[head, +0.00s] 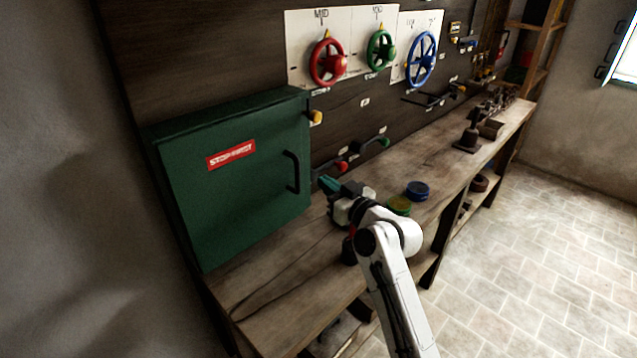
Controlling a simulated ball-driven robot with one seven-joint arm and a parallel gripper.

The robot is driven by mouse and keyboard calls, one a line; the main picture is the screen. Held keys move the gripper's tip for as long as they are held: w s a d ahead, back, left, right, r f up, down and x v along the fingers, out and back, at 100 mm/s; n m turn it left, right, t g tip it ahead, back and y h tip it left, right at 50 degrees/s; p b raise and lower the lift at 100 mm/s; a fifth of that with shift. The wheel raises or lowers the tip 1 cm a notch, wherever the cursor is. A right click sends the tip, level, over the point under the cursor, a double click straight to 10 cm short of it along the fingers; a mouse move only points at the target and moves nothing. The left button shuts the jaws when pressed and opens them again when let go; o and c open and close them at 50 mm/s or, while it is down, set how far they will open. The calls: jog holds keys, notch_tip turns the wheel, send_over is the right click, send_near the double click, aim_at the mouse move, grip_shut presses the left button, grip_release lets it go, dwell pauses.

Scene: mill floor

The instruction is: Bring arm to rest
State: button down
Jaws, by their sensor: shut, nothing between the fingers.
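My white arm reaches up from the bottom of the head view over the wooden bench. My gripper (328,184) is at its far end, above the bench and close to the right side of the green cabinet. Its fingers point toward the back panel and are shut with nothing visible between them. The hand body partly hides the bench behind it. I cannot tell whether the fingertips touch anything.
The green cabinet (240,212) with a dark handle stands left of the gripper. Red (328,63), green (380,51) and blue (421,59) wheels are on the panel. A blue round piece (417,190) and a yellow-green one (399,205) sit beside my arm. Tiled floor (540,240) is clear.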

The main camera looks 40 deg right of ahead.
jog(key=s+b, duration=0.1)
jog(key=s, duration=0.5)
jog(key=s+a+f+n+g+y, duration=0.1)
jog(key=s+a+f+g+y, duration=0.1)
jog(key=s+a+f+g, duration=0.4)
jog(key=s+a+f+n+g+y, duration=0.1)
jog(key=s+a+f+g, duration=0.15)
jog(key=a+f, duration=0.7)
jog(key=s+f+g, duration=0.4)
jog(key=s, duration=0.6)
jog(key=s+a+f+m+g+h, duration=0.1)
jog(key=s+f+g, duration=0.3)
jog(key=s, duration=0.7)
jog(key=shift+a+f, duration=0.15)
jog(key=shift+f, duration=0.6)
jog(key=shift+s+g, duration=0.1)
jog(key=shift+g, duration=0.15)
